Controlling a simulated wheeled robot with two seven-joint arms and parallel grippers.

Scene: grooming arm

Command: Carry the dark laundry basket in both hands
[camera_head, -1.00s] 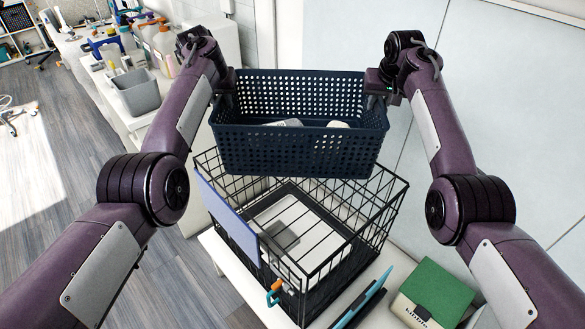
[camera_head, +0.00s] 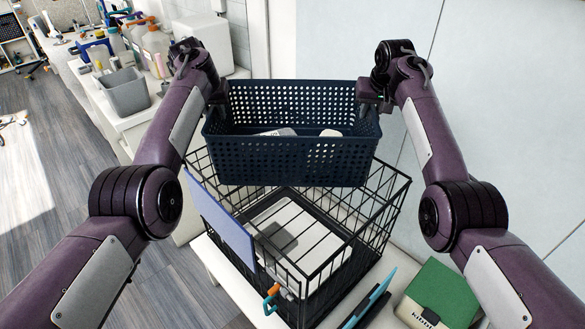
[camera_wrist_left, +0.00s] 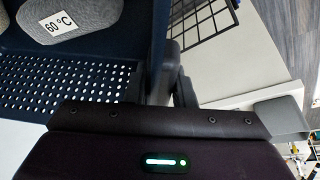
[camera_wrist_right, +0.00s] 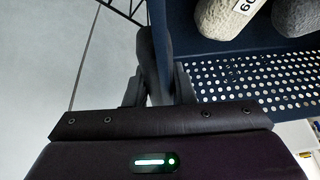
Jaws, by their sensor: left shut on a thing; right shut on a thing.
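The dark navy perforated laundry basket (camera_head: 290,160) hangs level in the head view, above and behind a black wire crate. My left gripper (camera_head: 218,98) is shut on its left end wall. My right gripper (camera_head: 370,96) is shut on its right end wall. Rounded grey items lie inside; one item (camera_wrist_left: 85,15) carries a "60 °C" label in the left wrist view. The basket's perforated wall (camera_wrist_left: 70,75) also shows there, and its wall shows in the right wrist view (camera_wrist_right: 250,82). The fingertips are partly hidden by the basket walls.
The black wire crate (camera_head: 385,215) stands on a white surface under the basket. A green-lidded box (camera_head: 440,290) and a blue-edged tablet-like item (camera_head: 372,300) lie at right. A counter with a grey bin (camera_head: 125,92) and several bottles runs along the left. Wooden floor (camera_head: 50,200) lies open at left.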

